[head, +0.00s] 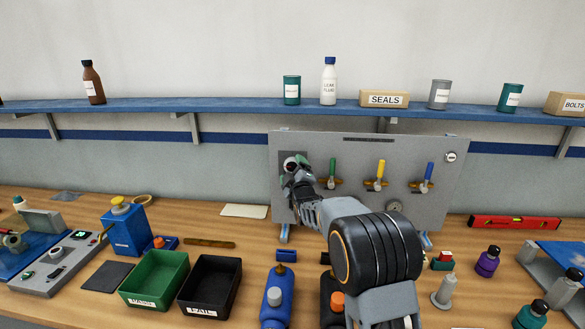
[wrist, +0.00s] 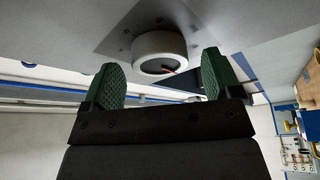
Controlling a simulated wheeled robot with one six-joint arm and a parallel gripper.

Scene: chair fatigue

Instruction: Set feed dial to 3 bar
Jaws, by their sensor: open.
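A grey panel (head: 345,150) stands upright at the back of the bench. In the head view this round part (head: 291,162) is at the panel's upper left, partly covered by my gripper. I cannot read its scale or tell whether it is the feed dial. My gripper (head: 293,173) is open in front of it. In the wrist view its green-padded fingers (wrist: 163,76) are apart, with the round part beyond and between them; contact is unclear.
Green (head: 332,173), yellow (head: 380,175) and blue (head: 428,176) handled valves stick out from the panel, right of my gripper. A small round fitting (head: 394,207) sits lower right. A green bin (head: 155,280) and a black bin (head: 210,285) stand front left. A blue shelf (head: 230,105) runs above.

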